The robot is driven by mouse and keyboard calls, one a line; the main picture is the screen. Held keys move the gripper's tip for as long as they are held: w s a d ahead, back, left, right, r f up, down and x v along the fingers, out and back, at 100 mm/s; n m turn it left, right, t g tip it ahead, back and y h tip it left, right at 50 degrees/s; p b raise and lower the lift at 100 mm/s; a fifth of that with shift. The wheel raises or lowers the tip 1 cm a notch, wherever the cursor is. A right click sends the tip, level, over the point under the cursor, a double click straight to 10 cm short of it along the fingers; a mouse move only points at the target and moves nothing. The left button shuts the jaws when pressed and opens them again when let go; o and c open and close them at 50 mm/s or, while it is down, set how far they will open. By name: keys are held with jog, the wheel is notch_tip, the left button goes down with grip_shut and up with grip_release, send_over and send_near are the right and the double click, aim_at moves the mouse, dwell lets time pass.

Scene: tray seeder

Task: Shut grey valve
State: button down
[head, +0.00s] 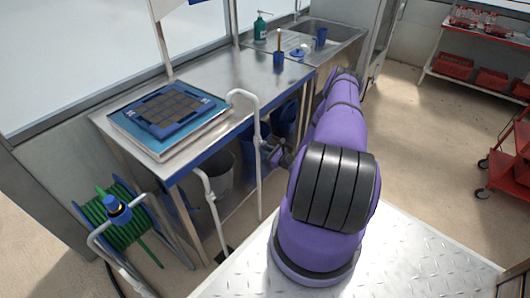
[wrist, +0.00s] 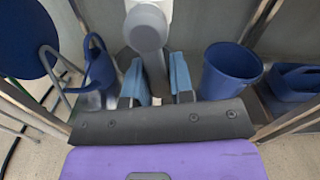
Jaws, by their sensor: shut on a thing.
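The grey valve (wrist: 146,28) shows at the top middle of the wrist view as a round grey cap on a white pipe, with a grey lever running down from it. My gripper (wrist: 157,68) has its two blue fingers on either side of this lever and is shut on it. In the head view my gripper (head: 277,153) is small and partly hidden by my purple arm, beside the white pipe (head: 258,140) at the bench's front edge. The valve's details are too small to tell there.
A steel bench (head: 225,88) holds a blue seed tray (head: 168,108). Blue containers sit under it, including a bucket (wrist: 229,68). A green hose reel (head: 120,220) stands at the left. A red cart (head: 508,165) stands at the right.

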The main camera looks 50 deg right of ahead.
jog(key=shift+d+r+n, duration=0.65)
jog(key=shift+r+n, duration=0.1)
jog(key=shift+n, duration=1.85)
jog(key=shift+d+r+n, duration=0.6)
jog(key=shift+r+n, duration=0.1)
jog(key=shift+n, duration=1.9)
jog(key=shift+d+r+n, duration=0.65)
jog(key=shift+r+n, duration=0.1)
jog(key=shift+n, duration=1.85)
jog(key=c, duration=1)
grip_release()
jog(key=shift+w+r, duration=0.1)
jog(key=s, duration=0.7)
jog(key=s+d, duration=0.1)
jog(key=s, duration=0.2)
jog(key=shift+s, duration=0.4)
